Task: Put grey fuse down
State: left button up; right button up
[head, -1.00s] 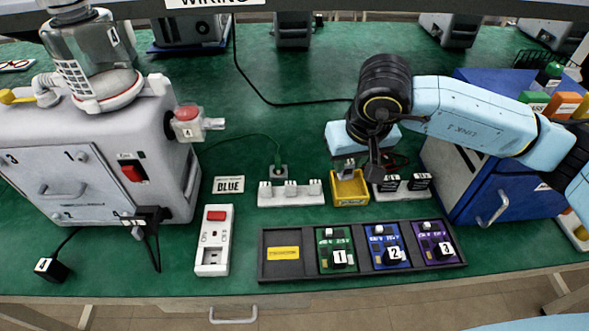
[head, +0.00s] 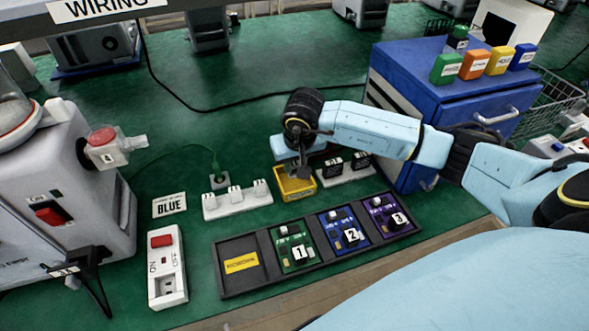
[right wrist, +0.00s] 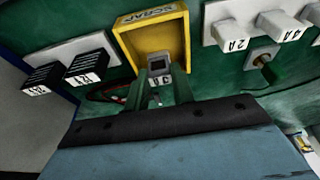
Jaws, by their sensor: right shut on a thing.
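My right gripper (head: 298,172) points down at the yellow scrap tray (head: 296,195) and hides part of it in the head view. In the right wrist view, the gripper (right wrist: 152,88) is shut on a small grey fuse (right wrist: 157,64). The fuse shows against the open inside of the yellow tray (right wrist: 181,52), which is marked SCRAP. I cannot tell whether the fuse touches the tray floor. My left gripper is not in view.
A white strip (head: 238,201) with white fuses stands left of the tray, and another with black fuses (head: 333,167) right of it. A dark tray (head: 232,287) with numbered modules lies in front. A blue cabinet (head: 405,95) stands at right behind my arm.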

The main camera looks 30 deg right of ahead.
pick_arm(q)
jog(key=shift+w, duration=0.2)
pick_arm(e)
jog(key=shift+f, duration=1.15)
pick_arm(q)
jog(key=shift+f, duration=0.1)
pick_arm(e)
jog(key=shift+f, duration=0.15)
jog(key=o, duration=0.8)
jog(key=shift+c, duration=0.2)
jog(key=shift+o, duration=1)
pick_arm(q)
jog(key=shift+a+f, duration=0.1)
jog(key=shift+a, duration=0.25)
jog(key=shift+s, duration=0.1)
